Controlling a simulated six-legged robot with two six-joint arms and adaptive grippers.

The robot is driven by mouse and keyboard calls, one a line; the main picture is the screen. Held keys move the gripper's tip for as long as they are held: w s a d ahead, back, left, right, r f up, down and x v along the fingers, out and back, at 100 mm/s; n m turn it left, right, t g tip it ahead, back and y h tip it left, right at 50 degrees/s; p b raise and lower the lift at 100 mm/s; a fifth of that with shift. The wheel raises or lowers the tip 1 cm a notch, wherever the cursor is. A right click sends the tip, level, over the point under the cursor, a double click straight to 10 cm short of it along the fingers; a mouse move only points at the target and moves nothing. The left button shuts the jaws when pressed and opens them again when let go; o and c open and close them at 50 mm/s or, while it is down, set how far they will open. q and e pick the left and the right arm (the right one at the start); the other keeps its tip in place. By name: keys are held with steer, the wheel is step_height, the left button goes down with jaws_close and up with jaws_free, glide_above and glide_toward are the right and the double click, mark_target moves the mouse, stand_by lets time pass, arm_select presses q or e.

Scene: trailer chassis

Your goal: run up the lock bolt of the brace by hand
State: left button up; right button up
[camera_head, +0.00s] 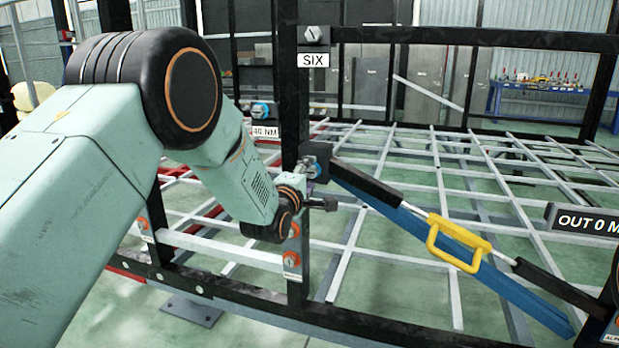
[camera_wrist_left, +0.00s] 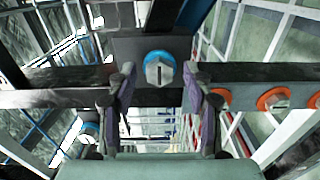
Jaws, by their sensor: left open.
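The brace is a long blue bar (camera_head: 484,271) with black sleeves and a yellow handle (camera_head: 458,243). It slopes from a dark bracket on the black post down to the lower right. A hex bolt with a blue ring (camera_wrist_left: 159,69), which appears to be the lock bolt, sits on a dark plate in the left wrist view. In the head view its blue ring (camera_head: 314,168) is partly hidden by my left gripper (camera_head: 312,178). In the wrist view the left gripper (camera_wrist_left: 158,82) is open, its fingers either side of the bolt head, apparently without contact. My right gripper is out of view.
Orange-ringed bolts (camera_wrist_left: 272,99) line the bar right of the blue-ringed one. A black post (camera_head: 289,90) carries a "SIX" sign (camera_head: 313,60). A lattice of pale bars fills the frame behind. A blue workbench (camera_head: 545,88) stands far back right.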

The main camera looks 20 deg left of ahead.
arm_select(q)
steer(key=shift+w, duration=0.3)
steer(key=shift+w+a, duration=0.1)
steer(key=shift+a, duration=0.05)
steer(key=shift+c, duration=1.3)
jaws_close()
